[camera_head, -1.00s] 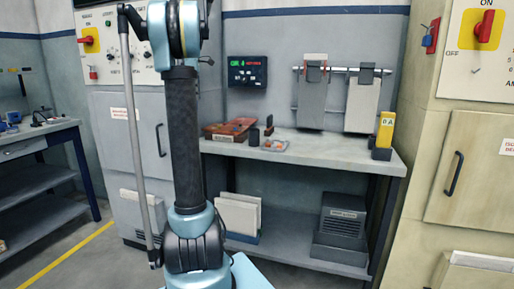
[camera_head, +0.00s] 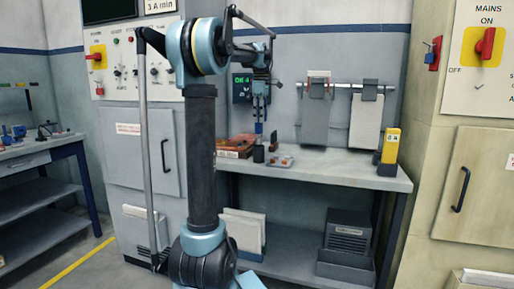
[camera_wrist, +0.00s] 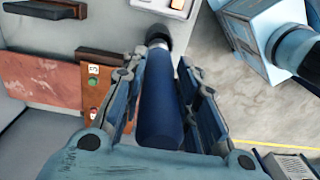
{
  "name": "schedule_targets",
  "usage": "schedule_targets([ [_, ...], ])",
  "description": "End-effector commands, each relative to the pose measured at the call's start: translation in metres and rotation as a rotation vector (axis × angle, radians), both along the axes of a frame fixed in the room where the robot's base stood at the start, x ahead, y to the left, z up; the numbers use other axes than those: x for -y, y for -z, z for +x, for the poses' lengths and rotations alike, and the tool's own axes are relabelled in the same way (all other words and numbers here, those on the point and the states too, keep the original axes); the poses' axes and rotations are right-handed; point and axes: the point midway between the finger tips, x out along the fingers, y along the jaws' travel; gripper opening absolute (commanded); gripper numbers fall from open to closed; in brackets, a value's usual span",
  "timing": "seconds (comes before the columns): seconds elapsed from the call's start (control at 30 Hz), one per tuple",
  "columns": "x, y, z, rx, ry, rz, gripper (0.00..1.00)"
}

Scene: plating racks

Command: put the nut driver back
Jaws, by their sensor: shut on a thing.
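The nut driver, with its thick blue handle (camera_wrist: 160,105), is between the fingers of my gripper (camera_wrist: 160,112) in the wrist view. In the head view, my gripper (camera_head: 259,98) is above the bench (camera_head: 340,170), fingers pointing down, with the blue handle (camera_head: 259,128) below it. The driver hangs roughly upright. A small black round holder (camera_head: 258,154) stands on the bench directly below it. In the wrist view, the black round part (camera_wrist: 158,37) shows at the driver's far end. I cannot tell whether the tip is inside the holder or just above it.
A reddish box (camera_head: 233,147) lies left of the holder. A small tray (camera_head: 281,161) and a dark upright piece (camera_head: 273,141) are right of it. Grey panels (camera_head: 316,120) hang from a rail behind. A yellow block (camera_head: 391,145) stands at the right end; bench between is clear.

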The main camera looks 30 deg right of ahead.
Motion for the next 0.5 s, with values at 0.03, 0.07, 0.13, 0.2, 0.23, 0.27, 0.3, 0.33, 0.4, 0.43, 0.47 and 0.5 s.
schedule_targets([
  [0.03,-0.001,0.009,0.0,0.0,-0.001,0.0,0.0],
  [0.07,0.0,0.013,0.0,0.0,-0.001,0.0,0.0],
  [0.13,-0.001,0.023,0.0,0.0,-0.001,0.0,0.0],
  [0.2,-0.001,0.03,0.0,0.0,-0.001,0.0,0.0],
  [0.23,-0.001,0.032,0.0,0.0,-0.001,0.0,0.0],
  [0.27,-0.001,0.034,0.0,0.0,-0.001,0.0,0.0],
  [0.3,-0.001,0.035,0.0,0.0,-0.001,0.0,0.0],
  [0.33,-0.001,0.036,0.001,0.0,-0.002,0.0,0.0],
  [0.4,-0.001,0.04,0.001,0.0,-0.002,0.0,0.0],
  [0.43,-0.001,0.043,0.001,0.0,-0.002,0.0,0.0],
  [0.47,-0.001,0.046,0.001,0.0,-0.002,0.0,0.0],
  [0.5,-0.001,0.051,0.001,0.0,-0.002,0.0,0.0],
])
